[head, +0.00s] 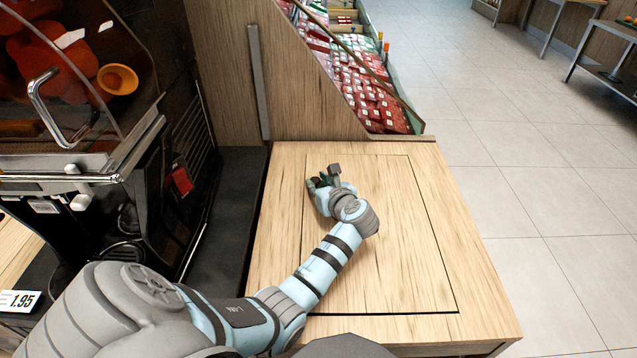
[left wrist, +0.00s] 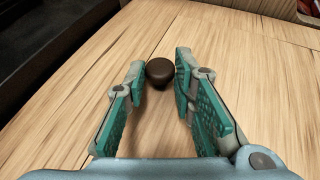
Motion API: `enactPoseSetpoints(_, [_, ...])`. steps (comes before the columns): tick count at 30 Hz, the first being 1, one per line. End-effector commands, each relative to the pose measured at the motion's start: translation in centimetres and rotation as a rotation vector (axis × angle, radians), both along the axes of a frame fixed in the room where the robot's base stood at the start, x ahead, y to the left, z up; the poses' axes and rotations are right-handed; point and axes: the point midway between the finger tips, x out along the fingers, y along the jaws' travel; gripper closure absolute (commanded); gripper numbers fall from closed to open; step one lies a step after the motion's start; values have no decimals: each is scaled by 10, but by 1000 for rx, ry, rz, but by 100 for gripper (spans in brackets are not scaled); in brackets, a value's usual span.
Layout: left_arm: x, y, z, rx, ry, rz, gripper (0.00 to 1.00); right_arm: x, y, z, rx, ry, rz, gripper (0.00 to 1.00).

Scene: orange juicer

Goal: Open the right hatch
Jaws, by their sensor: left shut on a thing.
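The hatch (head: 395,235) is a light wooden panel outlined by a thin dark seam in the counter top. It appears to lie flat, level with the wood around it. A round dark brown knob (left wrist: 159,71) stands on the wood in the left wrist view. My left gripper (head: 325,178) is low over the hatch's far left part. In the left wrist view its teal-padded fingers (left wrist: 160,80) are on either side of the knob, closed on it at their tips. In the head view the gripper mostly hides the knob. My right gripper is not in view.
The black orange juicer (head: 165,190) with its clear cover and metal handle stands to the left. A wooden wall panel and a display of red packets (head: 365,90) are behind the counter. Open tiled floor (head: 540,200) lies to the right.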

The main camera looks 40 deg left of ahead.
Motion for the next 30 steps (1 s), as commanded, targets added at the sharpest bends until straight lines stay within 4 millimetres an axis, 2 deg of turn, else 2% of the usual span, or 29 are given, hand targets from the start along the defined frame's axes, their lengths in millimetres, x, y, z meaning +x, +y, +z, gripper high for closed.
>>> enactPoseSetpoints(9, [7,-8,54,120,101,-3,100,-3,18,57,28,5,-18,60])
enactPoseSetpoints(15, [18,-20,91,237,197,-3,100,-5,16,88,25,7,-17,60])
enactPoseSetpoints(22, [32,-36,124,359,297,-1,100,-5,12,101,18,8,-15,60])
enactPoseSetpoints(30, [44,-50,144,443,367,-1,100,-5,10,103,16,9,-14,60])
